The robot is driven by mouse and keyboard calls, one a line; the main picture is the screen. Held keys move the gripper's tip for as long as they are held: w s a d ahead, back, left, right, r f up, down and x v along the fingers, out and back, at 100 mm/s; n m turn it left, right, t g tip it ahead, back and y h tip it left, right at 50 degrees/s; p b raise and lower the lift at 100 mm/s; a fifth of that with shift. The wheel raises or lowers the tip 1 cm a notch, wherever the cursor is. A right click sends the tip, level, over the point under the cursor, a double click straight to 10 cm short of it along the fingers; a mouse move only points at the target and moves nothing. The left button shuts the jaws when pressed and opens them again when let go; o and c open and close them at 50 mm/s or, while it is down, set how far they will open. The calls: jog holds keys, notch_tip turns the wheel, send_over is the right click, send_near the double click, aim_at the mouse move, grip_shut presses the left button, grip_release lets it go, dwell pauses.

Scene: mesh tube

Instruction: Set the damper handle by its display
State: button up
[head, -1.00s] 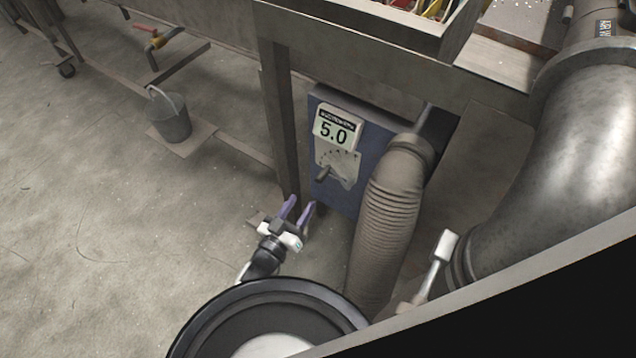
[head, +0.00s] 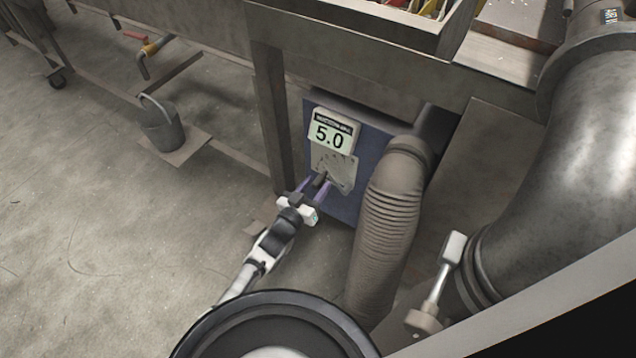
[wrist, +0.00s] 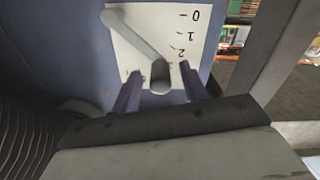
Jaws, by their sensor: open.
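The damper handle (wrist: 140,45) is a grey lever on a pale dial plate (wrist: 190,20) in the wrist view; the scale marks 0, 1 and 2 show. The lever's knob end (wrist: 160,76) lies between the two purple fingers of my open gripper (wrist: 160,84), with gaps on both sides. In the head view, my gripper (head: 315,188) is at the dial plate (head: 334,171), around the dark handle end (head: 320,180). The display (head: 331,135) above the dial reads 5.0.
A ribbed hose (head: 385,215) hangs close to the right of the blue box (head: 350,208). A metal table leg (head: 270,120) stands close to its left. A bucket (head: 162,128) stands farther left. The floor at left is open.

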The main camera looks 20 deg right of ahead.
jog(key=shift+x, duration=0.8)
grip_shut()
